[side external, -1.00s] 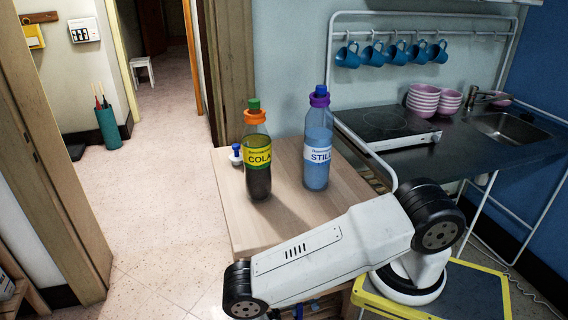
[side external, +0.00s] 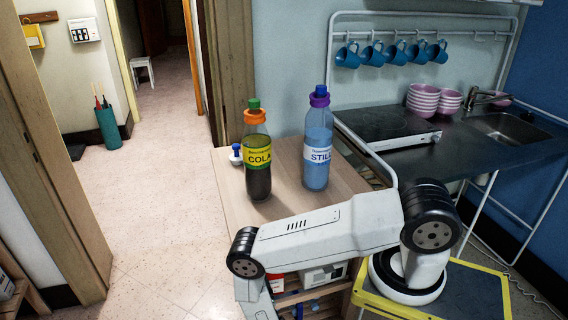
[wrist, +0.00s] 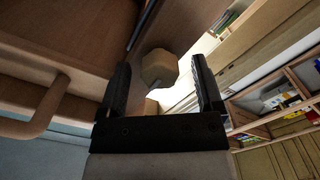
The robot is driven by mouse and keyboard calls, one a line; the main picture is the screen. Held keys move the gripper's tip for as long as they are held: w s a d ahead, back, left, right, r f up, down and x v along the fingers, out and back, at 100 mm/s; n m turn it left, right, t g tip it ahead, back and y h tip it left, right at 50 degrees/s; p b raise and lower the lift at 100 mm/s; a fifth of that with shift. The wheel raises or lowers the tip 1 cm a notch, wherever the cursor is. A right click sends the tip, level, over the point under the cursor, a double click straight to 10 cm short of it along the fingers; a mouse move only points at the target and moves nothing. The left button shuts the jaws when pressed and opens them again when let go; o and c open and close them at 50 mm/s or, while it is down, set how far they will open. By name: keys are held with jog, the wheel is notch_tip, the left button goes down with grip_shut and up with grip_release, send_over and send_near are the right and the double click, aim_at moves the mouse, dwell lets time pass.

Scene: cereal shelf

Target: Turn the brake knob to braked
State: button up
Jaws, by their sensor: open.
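My gripper is open, with a gap on both sides of the knob; I cannot tell how deep the knob sits between the fingers. In the side view my gripper is out of frame below the bottom edge, and the knob does not show.
A cola bottle (side external: 257,160) and a still water bottle (side external: 318,145) stand on the wooden cabinet top (side external: 235,202). Shelves with items show below it. A curved wooden handle (wrist: 45,115) is at left in the wrist view. Open floor (side external: 160,215) lies left of the cabinet.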

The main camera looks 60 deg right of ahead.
grip_shut()
dwell(0.3)
jog(key=shift+m, duration=9)
